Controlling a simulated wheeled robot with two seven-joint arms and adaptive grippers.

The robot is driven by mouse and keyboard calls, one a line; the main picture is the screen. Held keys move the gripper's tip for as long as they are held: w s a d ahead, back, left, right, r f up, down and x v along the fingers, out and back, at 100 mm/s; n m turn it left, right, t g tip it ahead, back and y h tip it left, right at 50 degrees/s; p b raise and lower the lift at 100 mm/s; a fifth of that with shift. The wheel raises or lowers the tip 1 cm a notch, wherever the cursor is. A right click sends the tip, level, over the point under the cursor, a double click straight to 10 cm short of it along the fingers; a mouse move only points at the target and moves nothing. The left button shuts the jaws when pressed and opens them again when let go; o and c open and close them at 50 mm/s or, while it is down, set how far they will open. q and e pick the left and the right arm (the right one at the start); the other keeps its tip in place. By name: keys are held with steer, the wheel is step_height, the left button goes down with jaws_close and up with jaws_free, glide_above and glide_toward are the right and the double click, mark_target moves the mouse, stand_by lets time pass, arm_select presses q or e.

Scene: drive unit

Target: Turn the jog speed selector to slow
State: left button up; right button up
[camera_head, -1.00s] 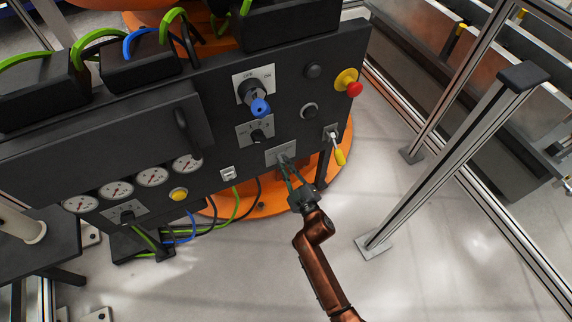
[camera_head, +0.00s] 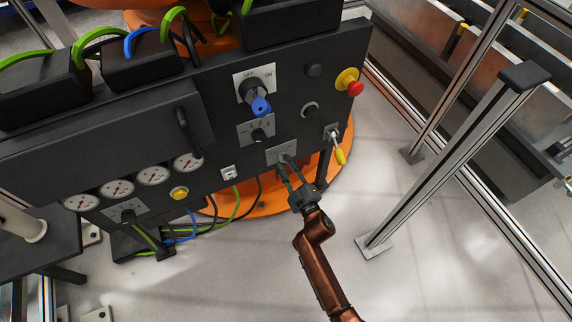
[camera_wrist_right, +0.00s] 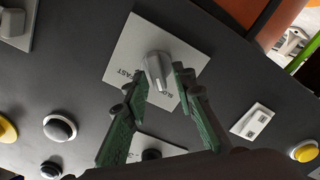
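The jog speed selector is a grey knob (camera_wrist_right: 157,68) on a light square plate marked FAST at its left and another word, partly covered, at its right in the right wrist view. In the head view its plate (camera_head: 281,151) is on the lower panel, with the knob mostly hidden by my fingers. My right gripper (camera_head: 288,166) is at this plate. In the right wrist view its green-faced fingers (camera_wrist_right: 161,80) are open, one on each side of the knob; a gap shows on the left, and contact on the right is unclear. My left gripper is not in view.
Near the selector are a black knob (camera_head: 259,135), a blue-tipped switch (camera_head: 260,106), a yellow-handled key switch (camera_head: 338,150), a red emergency button (camera_head: 355,88) and a small white socket (camera_head: 228,172). A metal post (camera_head: 450,160) stands right of my arm. Open floor lies below.

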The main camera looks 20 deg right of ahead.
steer(key=shift+o, duration=0.3)
steer(key=shift+s+r, duration=0.1)
steer(key=s, duration=0.7)
steer(key=shift+s, duration=0.15)
steer(key=shift+d, duration=0.1)
